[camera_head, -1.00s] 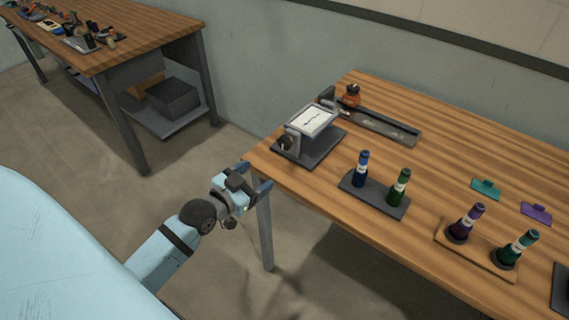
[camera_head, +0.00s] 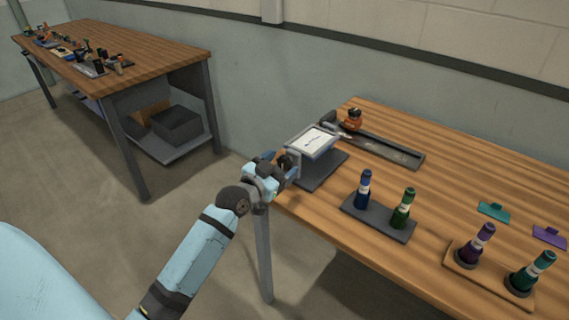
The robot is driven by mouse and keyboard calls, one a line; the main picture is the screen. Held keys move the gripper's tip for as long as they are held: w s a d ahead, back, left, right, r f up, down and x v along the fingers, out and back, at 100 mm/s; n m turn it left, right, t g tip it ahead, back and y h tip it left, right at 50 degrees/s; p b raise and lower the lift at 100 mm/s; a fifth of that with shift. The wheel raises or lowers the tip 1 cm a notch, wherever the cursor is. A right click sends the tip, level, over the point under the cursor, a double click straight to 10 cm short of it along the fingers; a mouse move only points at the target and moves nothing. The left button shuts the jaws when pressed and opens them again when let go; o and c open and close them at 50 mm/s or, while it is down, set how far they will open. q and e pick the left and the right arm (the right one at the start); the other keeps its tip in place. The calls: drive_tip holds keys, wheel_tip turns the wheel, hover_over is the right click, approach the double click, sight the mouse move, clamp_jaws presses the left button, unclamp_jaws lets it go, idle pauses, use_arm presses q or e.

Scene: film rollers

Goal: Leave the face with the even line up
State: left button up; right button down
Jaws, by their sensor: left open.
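A block with a white upper face (camera_head: 313,140) sits tilted in a dark stand on a dark base plate (camera_head: 322,174) near the table's left end. The white face carries a dark line; it is too small to tell whether the line is even. A dark round knob (camera_head: 284,162) is on the stand's near left side. My left gripper (camera_head: 287,168) is open at this knob, with its fingers around or beside it; I cannot tell whether they touch it. My right gripper is not in view.
A long dark tray (camera_head: 385,152) and an orange-brown jar (camera_head: 352,120) lie behind the stand. Blue and green bottles stand on a dark holder (camera_head: 352,212); more bottles stand on a wooden holder (camera_head: 462,267). A teal tag (camera_head: 494,211) and purple tag (camera_head: 549,236) lie at right.

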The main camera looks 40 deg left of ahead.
use_arm(q)
drive_tip(key=shift+w+d, duration=0.1)
drive_tip(key=shift+w, duration=0.75)
drive_tip(key=shift+c, duration=0.4)
